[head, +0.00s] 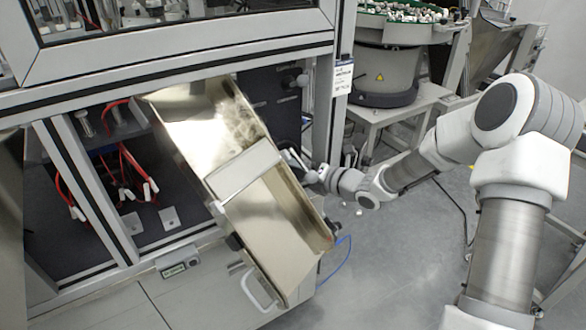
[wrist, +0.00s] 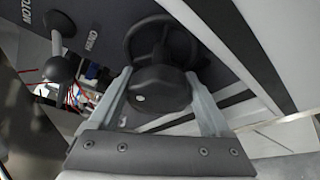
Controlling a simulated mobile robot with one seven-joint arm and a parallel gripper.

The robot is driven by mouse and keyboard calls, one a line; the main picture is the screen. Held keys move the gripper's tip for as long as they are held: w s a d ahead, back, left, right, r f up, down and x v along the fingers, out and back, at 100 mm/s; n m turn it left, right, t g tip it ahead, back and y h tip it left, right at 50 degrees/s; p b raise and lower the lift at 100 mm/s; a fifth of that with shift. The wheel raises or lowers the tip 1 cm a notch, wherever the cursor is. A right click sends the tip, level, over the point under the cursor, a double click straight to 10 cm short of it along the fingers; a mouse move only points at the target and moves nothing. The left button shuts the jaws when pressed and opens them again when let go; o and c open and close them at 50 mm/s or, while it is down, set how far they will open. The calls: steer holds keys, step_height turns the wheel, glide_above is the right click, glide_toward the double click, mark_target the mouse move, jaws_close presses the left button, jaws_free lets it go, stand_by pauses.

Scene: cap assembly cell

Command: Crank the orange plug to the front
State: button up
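No orange plug shows in either view. In the wrist view a black round handwheel or knob (wrist: 160,88) sits on a dark panel, with a small light spot on its near part. My gripper (wrist: 160,76) has its two grey fingers apart, one on each side of this black part. I see no clear grip on it, and whether the fingertips touch it I cannot tell. In the head view my gripper (head: 304,172) is at the cabinet's right side, partly hidden behind the metal chute.
A lever with a ball end (wrist: 62,68) stands left of the knob. The metal chute (head: 228,125) slopes down close to my gripper. Red hoses (head: 125,160) hang in the open cabinet. A bowl feeder (head: 385,72) stands behind. The floor (head: 400,260) at right is mostly clear.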

steer(key=c, duration=0.8)
steer(key=shift+o, duration=0.2)
steer(key=m+b, duration=0.1)
steer(key=m+y+b, duration=0.1)
steer(key=m, duration=0.1)
steer(key=shift+f+y, duration=0.2)
steer(key=shift+y, duration=0.1)
steer(key=m+y+b, duration=0.1)
steer(key=m+b, duration=0.1)
steer(key=m+t+b, duration=0.1)
steer(key=m, duration=0.2)
steer(key=shift+y+b, duration=0.35)
steer(key=shift+y, duration=0.05)
steer(key=m+t+b, duration=0.1)
steer(key=m, duration=0.1)
steer(key=m+t+b, duration=0.1)
steer(key=m, duration=0.2)
steer(key=shift+y, duration=0.3)
steer(key=shift+r+m+t+b, duration=0.1)
steer(key=shift+m+t+b, duration=0.75)
steer(key=shift+m, duration=1.25)
steer(key=shift+m+t, duration=0.35)
steer(key=shift+m, duration=0.05)
